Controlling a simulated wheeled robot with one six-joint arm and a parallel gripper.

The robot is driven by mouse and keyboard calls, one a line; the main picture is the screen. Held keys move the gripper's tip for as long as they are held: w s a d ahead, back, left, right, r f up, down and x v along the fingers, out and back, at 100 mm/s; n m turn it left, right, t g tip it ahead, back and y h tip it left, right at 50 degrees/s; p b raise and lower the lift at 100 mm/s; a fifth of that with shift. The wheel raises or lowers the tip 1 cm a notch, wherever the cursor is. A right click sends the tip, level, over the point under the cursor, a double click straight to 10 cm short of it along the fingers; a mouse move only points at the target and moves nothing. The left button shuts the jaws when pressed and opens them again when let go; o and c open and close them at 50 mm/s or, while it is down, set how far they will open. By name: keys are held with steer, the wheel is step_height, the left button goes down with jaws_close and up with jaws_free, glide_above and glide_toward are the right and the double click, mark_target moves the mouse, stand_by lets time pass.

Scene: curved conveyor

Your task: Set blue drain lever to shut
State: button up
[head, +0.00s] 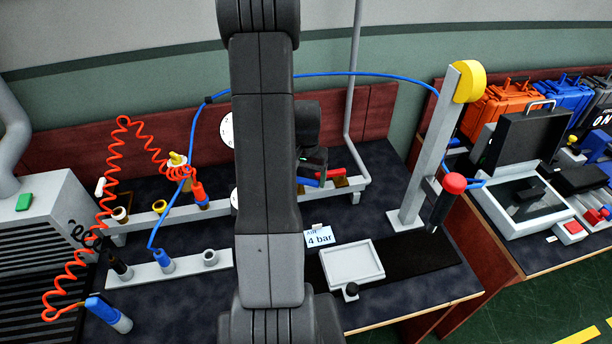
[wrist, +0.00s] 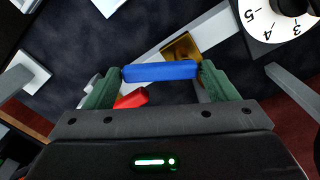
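The blue drain lever (wrist: 160,71) is a flat bar lying across the wrist view, beside a brass fitting (wrist: 181,47) on a pale rail. It also shows partly in the head view (head: 308,182), behind my arm. My gripper (wrist: 160,72) has its green fingers wide apart, one near each end of the lever. I cannot tell whether they touch it or are still above it. A red lever (wrist: 131,98) lies just below the blue one in the wrist view, and also shows in the head view (head: 333,171).
A dial gauge (wrist: 278,18) is close at the upper right of the wrist view. In the head view, a red coiled hose (head: 112,165) hangs at left, and a grey post (head: 433,150) and shallow tray (head: 352,264) stand right of my arm.

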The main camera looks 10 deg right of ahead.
steer(key=c, duration=0.9)
